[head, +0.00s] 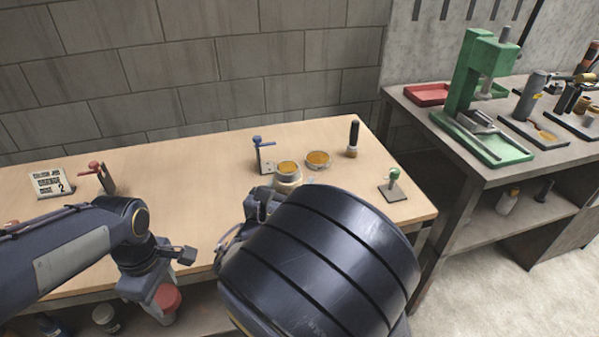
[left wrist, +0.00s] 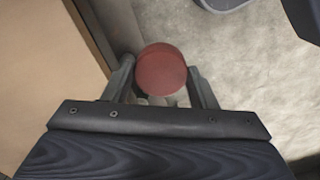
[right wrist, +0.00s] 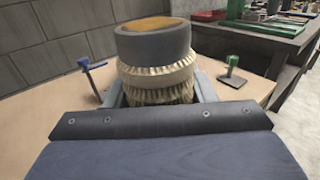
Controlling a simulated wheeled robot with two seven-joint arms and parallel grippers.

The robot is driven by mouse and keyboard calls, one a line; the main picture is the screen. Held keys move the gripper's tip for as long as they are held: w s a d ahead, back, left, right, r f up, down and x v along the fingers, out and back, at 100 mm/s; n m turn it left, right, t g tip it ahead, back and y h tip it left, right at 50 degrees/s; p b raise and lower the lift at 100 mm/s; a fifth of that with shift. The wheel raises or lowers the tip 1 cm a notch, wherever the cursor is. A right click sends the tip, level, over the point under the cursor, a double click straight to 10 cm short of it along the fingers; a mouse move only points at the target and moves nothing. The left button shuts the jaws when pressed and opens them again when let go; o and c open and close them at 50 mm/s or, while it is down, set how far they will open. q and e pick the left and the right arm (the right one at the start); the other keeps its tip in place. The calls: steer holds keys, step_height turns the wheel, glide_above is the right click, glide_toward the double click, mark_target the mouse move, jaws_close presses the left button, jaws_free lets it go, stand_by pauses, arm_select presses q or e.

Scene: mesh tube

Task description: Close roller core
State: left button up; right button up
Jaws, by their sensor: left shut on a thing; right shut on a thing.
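The roller core (head: 287,183) has a beige ribbed body and an orange-brown top, and stands at or just above the table. In the right wrist view the core (right wrist: 157,73) shows a dark grey upper band over beige toothed rings. My right gripper (right wrist: 158,95) is shut around its lower part; in the head view my dark arm hides most of that gripper. My left gripper (left wrist: 162,85) is shut on a red round cap (left wrist: 161,68). In the head view the red cap (head: 167,298) hangs low in front of the table's front edge, well left of the core.
A low round tin (head: 318,160) with orange contents, a black-handled tool (head: 353,138), a blue-topped stand (head: 263,156) and a green-knobbed stand (head: 392,184) are near the core. The table's (head: 190,165) middle is clear.

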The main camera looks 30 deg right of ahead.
arm_select(q)
steer(key=shift+r, duration=0.2)
arm_select(e)
steer(key=shift+s+a+r, duration=0.4)
steer(key=shift+s+a, duration=0.15)
steer(key=shift+a, duration=0.1)
steer(key=o, duration=0.5)
steer(key=c, duration=0.8)
